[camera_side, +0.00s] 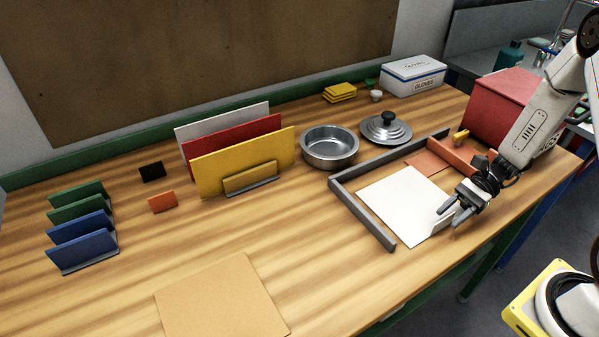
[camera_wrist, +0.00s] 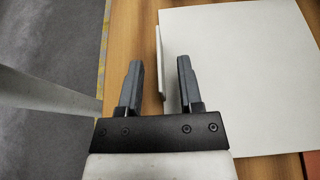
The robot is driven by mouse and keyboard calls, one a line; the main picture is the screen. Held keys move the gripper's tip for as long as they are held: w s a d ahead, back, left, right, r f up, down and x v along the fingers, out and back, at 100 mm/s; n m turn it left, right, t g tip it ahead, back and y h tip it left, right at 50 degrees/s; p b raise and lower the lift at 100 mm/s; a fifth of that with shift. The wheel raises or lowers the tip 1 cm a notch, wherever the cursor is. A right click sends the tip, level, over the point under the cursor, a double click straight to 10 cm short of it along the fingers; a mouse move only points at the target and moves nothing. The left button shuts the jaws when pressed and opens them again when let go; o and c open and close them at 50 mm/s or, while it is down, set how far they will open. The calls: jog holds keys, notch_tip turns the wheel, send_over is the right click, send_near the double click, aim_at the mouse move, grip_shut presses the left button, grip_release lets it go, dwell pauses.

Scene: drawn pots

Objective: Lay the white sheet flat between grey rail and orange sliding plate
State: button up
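The white sheet (camera_side: 400,200) lies on the table inside the corner of the grey rail (camera_side: 362,215), and it also shows in the wrist view (camera_wrist: 240,70). A thin white upright lip (camera_wrist: 159,62) stands along its edge nearest my gripper. My gripper (camera_side: 452,213) is over that edge with its fingers pointing down. In the wrist view the fingers (camera_wrist: 159,68) are apart, with the lip between them and gaps visible on both sides. The orange sliding plate (camera_side: 462,152) with a yellow knob is behind the sheet, to the right.
A flat orange piece (camera_side: 427,162) lies between sheet and rail. A steel pot (camera_side: 329,147) and a lid (camera_side: 385,129) stand behind the rail. A red box (camera_side: 497,105) is close to my arm. The table edge runs just beside my gripper.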

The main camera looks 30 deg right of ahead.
jog(key=shift+d, duration=0.15)
jog(key=shift+v, duration=3.75)
jog(key=shift+a+r+n+g+h, duration=0.2)
jog(key=shift+a+n+g+h, duration=0.4)
jog(key=shift+a, duration=0.25)
jog(key=a+n+h, duration=0.2)
jog(key=a+r+n+g+h, duration=0.1)
jog(key=a+n+h, duration=0.1)
jog(key=n+h, duration=0.1)
jog(key=a+n+h, duration=0.2)
jog(key=n+h, duration=0.1)
jog(key=shift+s+a+r, duration=0.15)
jog(key=shift+s+r, duration=0.2)
jog(key=shift+r, duration=0.05)
jog(key=w+a+r+n+t+h, duration=0.1)
jog(key=a+r+n+t+h, duration=0.3)
jog(key=a+n, duration=0.2)
jog(key=shift+n+t, duration=0.4)
jog(key=shift+n, duration=1)
